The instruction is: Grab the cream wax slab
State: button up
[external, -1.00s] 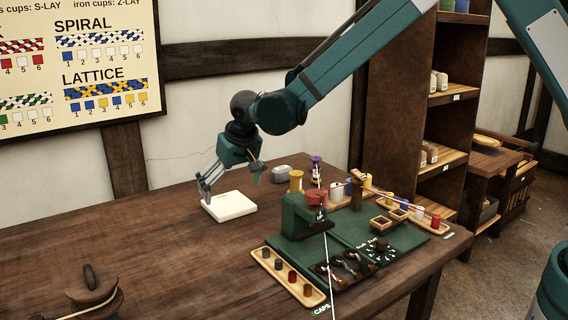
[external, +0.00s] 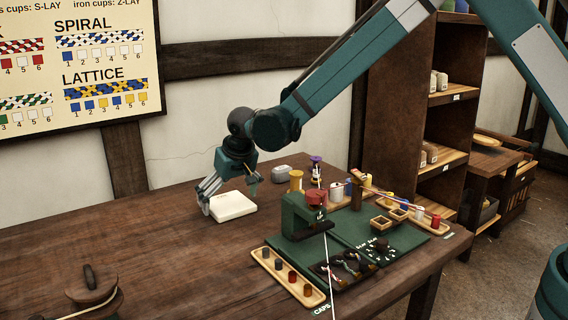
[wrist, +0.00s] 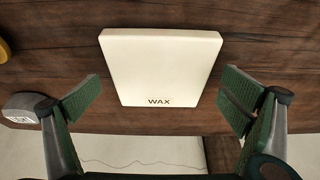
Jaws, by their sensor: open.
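The cream wax slab (external: 234,207) lies flat on the wooden table below the wall chart. In the wrist view the slab (wrist: 160,62) carries the word WAX on its near edge. My gripper (external: 222,200) is low over the table at the slab's left and back side. The exact height of the fingertips above the table is hard to tell.
A grey lidded piece (external: 281,174) sits behind and right of the slab. A green work board (external: 350,232) with a post, cups and a caps tray (external: 288,277) stands to the right. A wooden spool (external: 92,287) is at front left. The table between is clear.

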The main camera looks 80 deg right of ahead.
aim_at(229, 203)
jog(key=shift+c, duration=0.5)
jog(key=c, duration=1.1)
jog(key=shift+r, duration=0.1)
jog(key=shift+r+p, duration=0.7)
jog(key=shift+r, duration=4.25)
